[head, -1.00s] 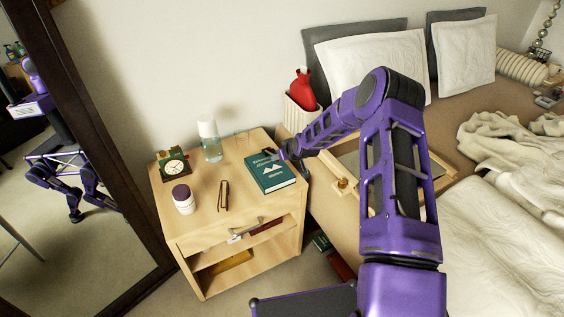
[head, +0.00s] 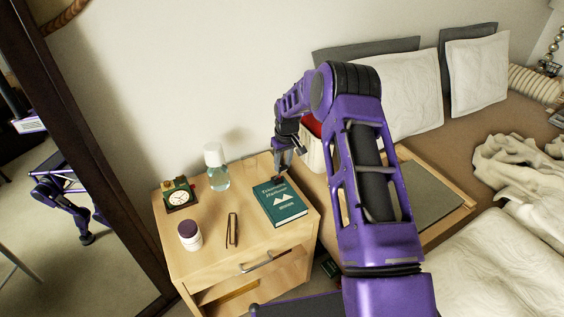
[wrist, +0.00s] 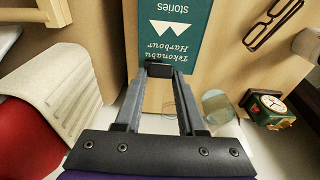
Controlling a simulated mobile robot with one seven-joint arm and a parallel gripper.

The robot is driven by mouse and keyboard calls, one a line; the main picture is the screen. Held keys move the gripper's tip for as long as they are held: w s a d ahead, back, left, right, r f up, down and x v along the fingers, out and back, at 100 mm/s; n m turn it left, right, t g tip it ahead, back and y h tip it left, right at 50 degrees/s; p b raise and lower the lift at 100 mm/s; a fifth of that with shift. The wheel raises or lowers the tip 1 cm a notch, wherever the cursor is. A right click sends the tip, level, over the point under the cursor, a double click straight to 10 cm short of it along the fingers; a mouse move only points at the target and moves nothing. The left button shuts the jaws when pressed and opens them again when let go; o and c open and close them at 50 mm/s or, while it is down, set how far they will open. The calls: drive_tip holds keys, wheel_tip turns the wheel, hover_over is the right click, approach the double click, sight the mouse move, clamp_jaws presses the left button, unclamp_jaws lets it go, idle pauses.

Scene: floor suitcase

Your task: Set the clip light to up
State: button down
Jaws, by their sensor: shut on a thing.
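The clip light appears as a small dark piece (wrist: 158,69) at the edge of the green book (wrist: 178,32) in the wrist view. The book (head: 280,203) lies flat on the nightstand in the head view, and the dark piece shows at its top edge (head: 277,179). My gripper (wrist: 163,71) has its two grey fingertips close together on this dark piece. In the head view my gripper (head: 281,170) points down at the book's far edge. The fingers cover part of the light, and I cannot tell its setting.
The nightstand (head: 209,225) also holds a clock (head: 179,197), a clear bottle with a white cap (head: 217,172), a purple-lidded jar (head: 189,236) and folded glasses (head: 232,230). A pale basket (wrist: 60,72) with a red item (wrist: 25,140) stands close beside my gripper. The bed lies to the right.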

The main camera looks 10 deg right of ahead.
idle(0.4)
drive_tip(key=shift+c, duration=2.4)
unclamp_jaws()
wheel_tip(320, 180, up, 17)
drive_tip(key=s+p, duration=0.1)
drive_tip(key=s, duration=0.1)
drive_tip(key=shift+d, duration=0.3)
drive_tip(key=shift+r, duration=0.1)
